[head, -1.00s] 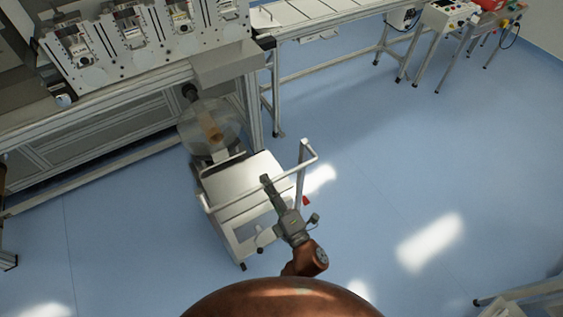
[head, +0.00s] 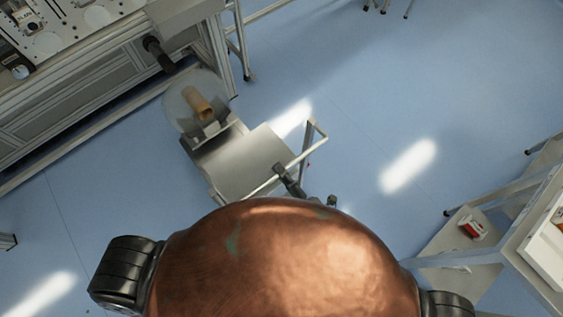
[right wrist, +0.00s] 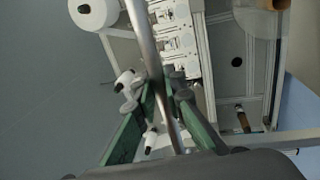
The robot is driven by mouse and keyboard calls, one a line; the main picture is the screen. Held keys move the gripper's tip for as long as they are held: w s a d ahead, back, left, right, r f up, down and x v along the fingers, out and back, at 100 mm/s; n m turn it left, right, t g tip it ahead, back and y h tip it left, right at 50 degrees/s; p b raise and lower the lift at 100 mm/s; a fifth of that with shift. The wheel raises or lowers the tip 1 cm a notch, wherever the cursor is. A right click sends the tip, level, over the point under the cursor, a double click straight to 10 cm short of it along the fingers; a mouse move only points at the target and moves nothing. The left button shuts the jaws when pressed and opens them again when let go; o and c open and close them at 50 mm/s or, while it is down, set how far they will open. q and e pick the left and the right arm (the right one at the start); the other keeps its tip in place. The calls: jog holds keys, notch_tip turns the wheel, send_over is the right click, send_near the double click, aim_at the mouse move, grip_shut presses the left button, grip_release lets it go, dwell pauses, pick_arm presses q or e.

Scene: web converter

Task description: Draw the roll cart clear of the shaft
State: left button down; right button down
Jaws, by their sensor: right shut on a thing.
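The roll cart (head: 238,163) is a pale metal cart with a tubular handle (head: 310,138) at its near right side. A clear roll (head: 176,112) with a brown core (head: 197,104) sits on its far end. The dark shaft (head: 158,53) sticks out from the machine beyond the roll. A gap shows between the shaft's tip and the core. My right gripper (head: 283,172) is shut on the handle bar. In the right wrist view the bar (right wrist: 146,45) runs between the gripper's green-padded fingers (right wrist: 160,100). My left gripper is out of view.
The machine frame (head: 110,95) stands at the upper left. A bench leg (head: 240,45) stands to the right of the shaft. A table with a shelf (head: 450,235) holding a red and white item stands at the right. The blue floor between cart and table is clear.

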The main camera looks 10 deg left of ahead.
jog(key=shift+s+d, duration=0.1)
jog(key=shift+d, duration=0.05)
jog(key=c, duration=2)
grip_release()
jog(key=v, duration=1.2)
jog(key=shift+f, duration=0.1)
